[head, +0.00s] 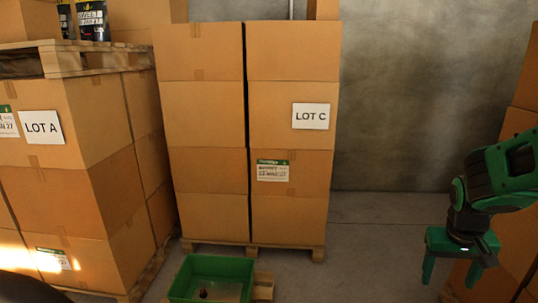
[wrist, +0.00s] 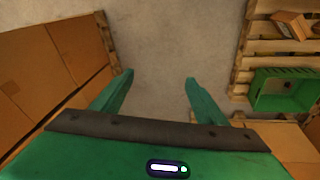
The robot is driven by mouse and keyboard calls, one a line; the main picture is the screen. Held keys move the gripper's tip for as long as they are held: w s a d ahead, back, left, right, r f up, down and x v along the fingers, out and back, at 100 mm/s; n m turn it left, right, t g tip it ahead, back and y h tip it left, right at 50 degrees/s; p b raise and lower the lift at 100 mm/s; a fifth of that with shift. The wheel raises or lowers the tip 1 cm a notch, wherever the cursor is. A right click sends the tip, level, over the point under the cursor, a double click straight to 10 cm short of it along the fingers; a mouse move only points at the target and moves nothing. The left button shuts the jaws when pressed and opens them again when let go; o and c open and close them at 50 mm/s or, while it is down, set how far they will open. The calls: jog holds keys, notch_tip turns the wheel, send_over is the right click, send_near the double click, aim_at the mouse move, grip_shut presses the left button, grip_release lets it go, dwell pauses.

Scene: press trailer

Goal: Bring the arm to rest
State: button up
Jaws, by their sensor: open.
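My gripper (head: 452,272) hangs at the right edge of the head view, pointing down, with its green fingers spread. In the wrist view my gripper (wrist: 158,80) shows two green fingers apart, with only bare grey floor between them and nothing held. My dark and green arm reaches in from the right edge of the head view, bent above the gripper. Cardboard boxes stand close behind and beside it.
Box stacks marked LOT A (head: 85,115) and LOT C (head: 290,100) stand on pallets at left and centre. A green crate (head: 208,278) sits low in front; a green crate (wrist: 285,92) also shows in the wrist view. Boxes (wrist: 50,55) flank my gripper. Floor (head: 375,235) right of LOT C is clear.

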jog(key=s+a+r+m+g+y, duration=0.1)
jog(key=s+r, duration=0.1)
jog(key=s, duration=0.7)
jog(key=s+a+r+m+y, duration=0.1)
jog(key=s+r, duration=0.2)
jog(key=s, duration=0.6)
jog(key=shift+m+g, duration=0.4)
